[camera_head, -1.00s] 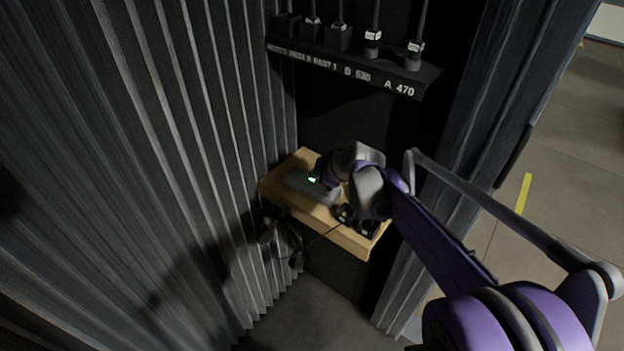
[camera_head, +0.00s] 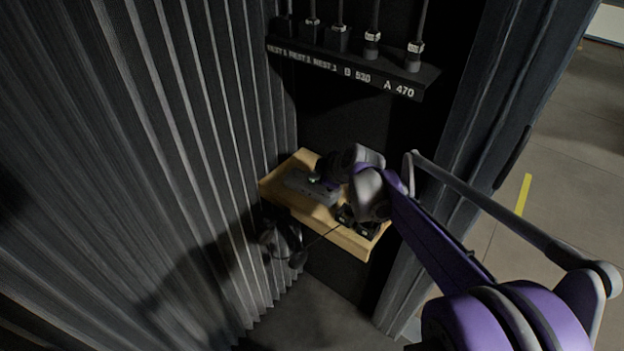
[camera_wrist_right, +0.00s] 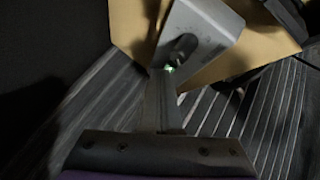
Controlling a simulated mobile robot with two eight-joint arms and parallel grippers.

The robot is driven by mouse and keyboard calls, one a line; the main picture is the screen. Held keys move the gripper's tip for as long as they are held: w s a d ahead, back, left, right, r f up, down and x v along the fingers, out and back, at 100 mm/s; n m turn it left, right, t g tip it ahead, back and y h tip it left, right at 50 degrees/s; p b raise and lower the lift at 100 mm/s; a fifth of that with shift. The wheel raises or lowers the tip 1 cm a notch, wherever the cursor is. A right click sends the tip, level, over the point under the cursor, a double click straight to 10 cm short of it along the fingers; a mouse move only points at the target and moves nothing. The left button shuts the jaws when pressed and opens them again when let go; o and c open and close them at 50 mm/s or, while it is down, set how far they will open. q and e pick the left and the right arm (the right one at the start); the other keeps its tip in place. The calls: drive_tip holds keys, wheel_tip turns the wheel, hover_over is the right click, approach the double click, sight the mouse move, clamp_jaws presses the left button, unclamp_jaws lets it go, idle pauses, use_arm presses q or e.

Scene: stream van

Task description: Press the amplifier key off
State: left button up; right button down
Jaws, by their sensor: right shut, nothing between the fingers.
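The amplifier is a small grey box (camera_head: 305,187) on the wooden shelf (camera_head: 348,240) in the head view. It also shows in the right wrist view (camera_wrist_right: 208,26), with a dark raised key or knob (camera_wrist_right: 182,48) on its face and a small green glow beside it. My right gripper (camera_head: 328,184) is at the amplifier's right end, partly hidden by its own wrist. In the right wrist view its closed fingers (camera_wrist_right: 165,76) reach the box's near edge, close to the green glow. Whether the fingertips touch the key I cannot tell. My left gripper is not in view.
Dark items (camera_head: 356,220) and a cable lie at the shelf's front right. A dark bundle (camera_head: 282,240) hangs below the shelf's left side. A labelled rack with upright rods (camera_head: 350,68) is above. A pleated curtain (camera_head: 180,150) stands close on the left.

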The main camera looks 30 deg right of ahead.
drive_tip(key=shift+r+p, duration=0.5)
drive_tip(key=shift+r, duration=0.1)
drive_tip(key=shift+r, duration=0.1)
wheel_tip(320, 180, up, 6)
drive_tip(key=p, duration=0.4)
drive_tip(key=shift+p, duration=0.35)
drive_tip(key=s+a+f+m+g+p, duration=0.1)
drive_tip(key=s+a+f+m, duration=0.1)
drive_tip(key=s+a, duration=0.3)
drive_tip(key=s+a+f+m+g+p, duration=0.1)
drive_tip(key=s+a+m, duration=0.3)
drive_tip(key=s, duration=0.9)
drive_tip(key=s+a+f+m+g, duration=0.1)
drive_tip(key=s+a+f+m, duration=0.2)
drive_tip(key=s+a, duration=0.3)
drive_tip(key=s, duration=0.2)
drive_tip(key=shift+s+a+g+h+p, duration=0.15)
drive_tip(key=shift+s+g+h+p, duration=0.15)
drive_tip(key=shift+s+g+p, duration=0.1)
